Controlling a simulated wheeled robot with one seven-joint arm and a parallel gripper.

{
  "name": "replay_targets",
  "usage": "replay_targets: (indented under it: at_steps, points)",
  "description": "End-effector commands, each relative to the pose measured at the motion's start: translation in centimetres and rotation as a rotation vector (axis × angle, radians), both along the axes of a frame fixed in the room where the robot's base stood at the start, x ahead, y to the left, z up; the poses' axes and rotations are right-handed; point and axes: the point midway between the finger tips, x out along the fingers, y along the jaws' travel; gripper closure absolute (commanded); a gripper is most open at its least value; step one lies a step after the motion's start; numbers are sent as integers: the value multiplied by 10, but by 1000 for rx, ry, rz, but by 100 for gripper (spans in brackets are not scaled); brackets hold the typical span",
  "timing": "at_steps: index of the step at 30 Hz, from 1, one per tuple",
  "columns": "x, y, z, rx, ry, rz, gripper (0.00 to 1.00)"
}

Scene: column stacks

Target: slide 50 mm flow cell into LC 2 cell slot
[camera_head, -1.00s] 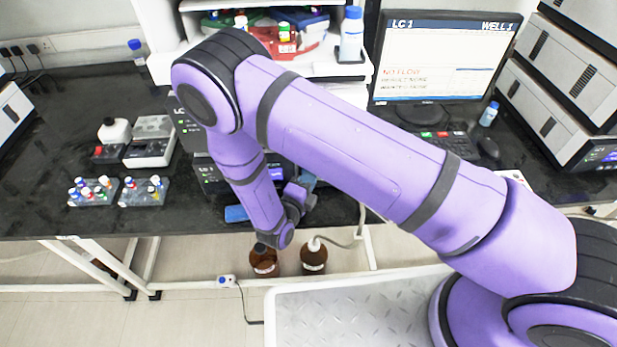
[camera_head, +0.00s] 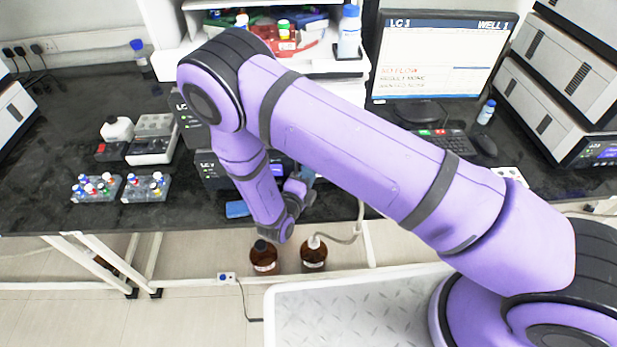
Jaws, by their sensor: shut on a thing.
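My gripper (camera_head: 301,183) is at the front of the black instrument stack in the middle of the bench, just past my wrist. It is small in view and partly covered by my arm. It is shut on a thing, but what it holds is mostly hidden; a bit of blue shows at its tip. I cannot make out the 50 mm flow cell for certain. The stack's lower unit (camera_head: 208,170) has a label starting with LC, its number too small to read surely. The cell slot is hidden behind my arm.
A blue item (camera_head: 237,209) lies at the bench's front edge. Two brown bottles (camera_head: 264,257) (camera_head: 314,253) stand below, with a pale tube nearby. Vial racks (camera_head: 97,188) (camera_head: 146,187) stand left.

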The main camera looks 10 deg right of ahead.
Motion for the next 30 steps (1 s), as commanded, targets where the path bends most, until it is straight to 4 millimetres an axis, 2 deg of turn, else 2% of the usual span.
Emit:
replay_targets:
  at_steps: [1,6,9,11,22,26,30]
  points:
    - [8,-4,1,-2,-5,-10,100]
    - [8,-4,1,-2,-5,-10,100]
    - [8,-4,1,-3,-4,-10,73]
    - [8,-4,1,-3,-4,-10,62]
    - [3,-1,0,-2,-2,-9,62]
    - [-12,9,0,-1,-3,-6,62]
    - [-37,25,0,0,-1,-2,62]
